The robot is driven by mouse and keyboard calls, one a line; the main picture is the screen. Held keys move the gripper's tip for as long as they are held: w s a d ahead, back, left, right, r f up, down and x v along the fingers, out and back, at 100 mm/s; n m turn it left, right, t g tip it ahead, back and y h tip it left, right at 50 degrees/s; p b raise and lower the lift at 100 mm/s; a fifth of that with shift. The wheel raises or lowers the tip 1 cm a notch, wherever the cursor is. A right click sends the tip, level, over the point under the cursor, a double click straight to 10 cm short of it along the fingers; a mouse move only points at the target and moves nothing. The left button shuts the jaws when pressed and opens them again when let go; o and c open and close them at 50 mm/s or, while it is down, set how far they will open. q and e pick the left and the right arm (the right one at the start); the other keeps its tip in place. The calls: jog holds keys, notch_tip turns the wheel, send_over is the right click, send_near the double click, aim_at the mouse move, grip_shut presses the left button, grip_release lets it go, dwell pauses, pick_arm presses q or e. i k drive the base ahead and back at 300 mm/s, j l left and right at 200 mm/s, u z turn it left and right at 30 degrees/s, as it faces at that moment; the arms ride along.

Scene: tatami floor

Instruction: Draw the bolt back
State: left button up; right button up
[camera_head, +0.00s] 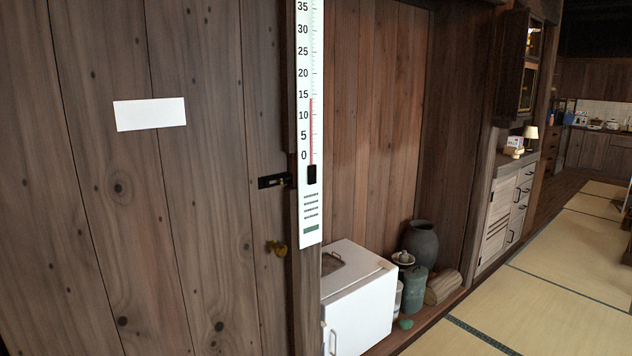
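The bolt (273,181) is a small black fitting on the wooden plank door (190,220), at the door's right edge. It lies level and reaches toward the door post beside the thermometer. Its small details are too dark to tell how far it is drawn. A brass knob (277,248) sits below it on the same door. Neither of my grippers shows clearly, and nothing touches the bolt.
A tall thermometer board (310,120) hangs right of the bolt. A white box (358,300) stands below it, beside a dark jar (421,243) and a green canister (414,288). A blank white label (150,114) is on the door. Tatami floor (540,310) at right is clear.

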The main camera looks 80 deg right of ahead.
aim_at(279, 180)
jog(key=z, duration=2.5)
